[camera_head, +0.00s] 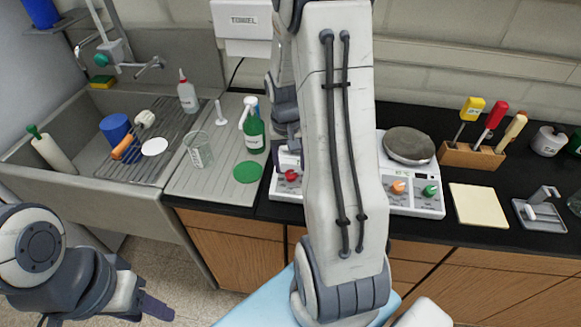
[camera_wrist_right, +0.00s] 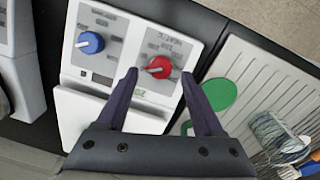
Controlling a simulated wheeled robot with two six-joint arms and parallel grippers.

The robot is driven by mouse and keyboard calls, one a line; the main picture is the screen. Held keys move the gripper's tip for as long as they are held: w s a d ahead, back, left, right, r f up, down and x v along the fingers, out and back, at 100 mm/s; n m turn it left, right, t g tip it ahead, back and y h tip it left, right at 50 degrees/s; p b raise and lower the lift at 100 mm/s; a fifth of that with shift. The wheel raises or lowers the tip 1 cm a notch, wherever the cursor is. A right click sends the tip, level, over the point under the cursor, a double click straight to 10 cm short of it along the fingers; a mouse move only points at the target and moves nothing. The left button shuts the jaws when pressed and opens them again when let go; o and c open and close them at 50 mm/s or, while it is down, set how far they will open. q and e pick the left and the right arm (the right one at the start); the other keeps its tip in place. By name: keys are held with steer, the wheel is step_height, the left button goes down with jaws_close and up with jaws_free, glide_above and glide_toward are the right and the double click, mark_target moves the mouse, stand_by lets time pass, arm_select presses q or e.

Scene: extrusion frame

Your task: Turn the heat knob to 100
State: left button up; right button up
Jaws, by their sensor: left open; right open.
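The red heat knob (camera_wrist_right: 158,67) sits on the front panel of a white hotplate unit (camera_wrist_right: 75,108), beside a blue knob (camera_wrist_right: 90,43). The panel lettering appears upside down in the right wrist view, and the scale numbers are too small to read. My right gripper (camera_wrist_right: 160,73) is open, with its fingertips on either side of the red knob; I cannot tell whether they touch it. In the head view the red knob (camera_head: 291,175) shows left of my right arm, which hides much of the unit. My left gripper (camera_head: 155,308) is low at the left, away from the bench.
A second hotplate (camera_head: 420,208) with orange and green knobs stands at the right and carries a grey round object (camera_head: 409,145). A green bottle (camera_head: 253,132), a beaker (camera_head: 198,150) and a green disc (camera_head: 248,172) stand left of the first unit, near the sink.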

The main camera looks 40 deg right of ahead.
mark_target(291, 176)
steer(key=shift+f, duration=1.3)
jaws_close()
